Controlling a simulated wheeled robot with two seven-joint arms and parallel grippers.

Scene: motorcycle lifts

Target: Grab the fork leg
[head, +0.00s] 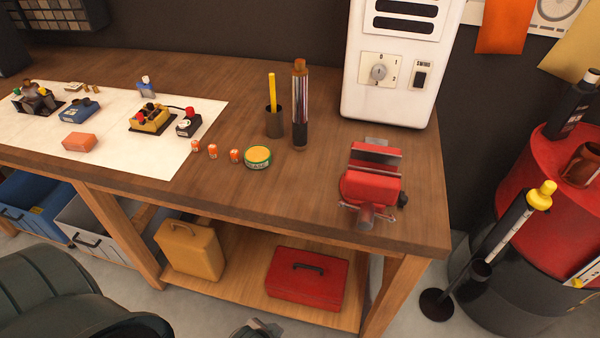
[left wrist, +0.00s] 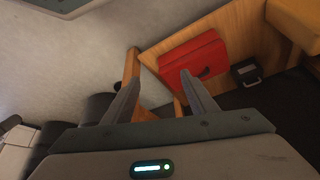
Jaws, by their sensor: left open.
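An upright tube with a chrome upper part, a black lower part and an orange-brown cap, which looks like the fork leg (head: 300,105), stands on the workbench. It is just right of a dark cup (head: 274,122) holding a yellow stick. My left gripper (left wrist: 158,88) is open and empty in the left wrist view, its two fingers apart. A small grey part of it seems to show at the bottom edge of the head view (head: 257,329), low in front of the bench and well below the tube. The tube is not in the left wrist view. My right gripper is not in view.
A red vise (head: 372,188) sits at the bench's front right, a white heater-like box (head: 398,65) behind it. A round tin (head: 258,158) and small orange cans are left of the tube. A red toolbox (head: 306,280) lies on the lower shelf. A yellow-capped tube (head: 515,220) stands at right.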

